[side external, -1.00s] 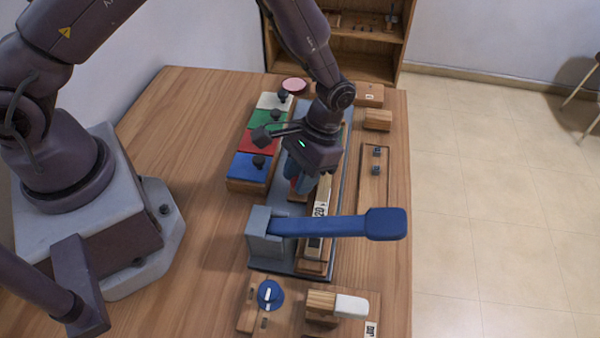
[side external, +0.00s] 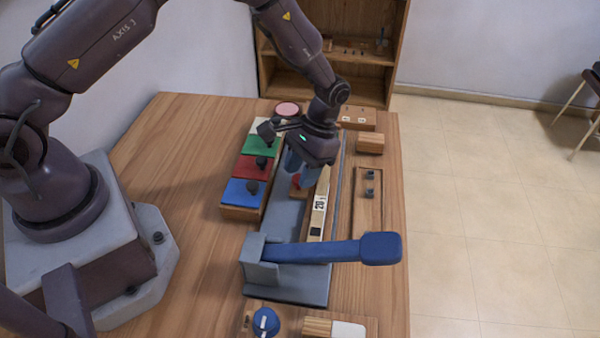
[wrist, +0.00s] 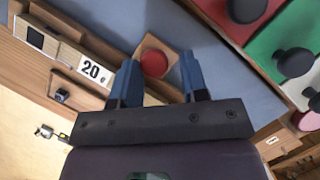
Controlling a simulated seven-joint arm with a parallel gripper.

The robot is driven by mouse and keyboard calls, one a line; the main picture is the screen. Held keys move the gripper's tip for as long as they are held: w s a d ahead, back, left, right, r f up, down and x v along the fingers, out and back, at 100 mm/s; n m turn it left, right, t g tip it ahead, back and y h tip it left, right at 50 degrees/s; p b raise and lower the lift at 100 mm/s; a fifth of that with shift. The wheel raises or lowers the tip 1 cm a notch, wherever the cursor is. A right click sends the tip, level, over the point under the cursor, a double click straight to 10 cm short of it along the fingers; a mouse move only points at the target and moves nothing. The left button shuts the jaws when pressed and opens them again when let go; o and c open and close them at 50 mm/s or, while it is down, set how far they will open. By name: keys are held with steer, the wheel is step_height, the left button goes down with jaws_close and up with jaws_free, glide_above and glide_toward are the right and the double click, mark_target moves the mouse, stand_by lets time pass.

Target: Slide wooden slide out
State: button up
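The wooden slide is a long light-wood bar marked "20" (side external: 318,205), lying lengthwise on a grey-blue base (side external: 290,287). Its near end lies just behind the blue lever arm (side external: 330,251). Beside the bar is a small wooden block with a red knob (side external: 297,182), plain in the wrist view (wrist: 153,62). My gripper (side external: 299,176) is low over this block, beside the bar. In the wrist view its two blue fingers (wrist: 157,72) are apart, with the red knob between their tips. I see no firm grip on it; contact is hard to tell.
Blue, red, green and white panels with dark knobs (side external: 253,188) stand left of the base. A wooden strip with dark pegs (side external: 368,210) and small blocks (side external: 370,143) are on the right. A blue dial (side external: 265,321) is in front. The lever crosses the base.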

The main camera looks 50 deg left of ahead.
steer(key=shift+d+r, duration=0.1)
steer(key=v, duration=1.2)
steer(key=shift+w+r, duration=0.2)
steer(key=shift+r, duration=0.15)
steer(key=s+a+r+t, duration=0.2)
steer(key=s+r+t, duration=0.3)
steer(key=s+r, duration=0.4)
steer(key=s+a+r+t, duration=0.3)
steer(key=s+r+t, duration=0.2)
steer(key=s+r, duration=0.5)
steer(key=shift+s, duration=2.15)
steer(key=shift+a+r, duration=0.1)
steer(key=shift+r, duration=0.05)
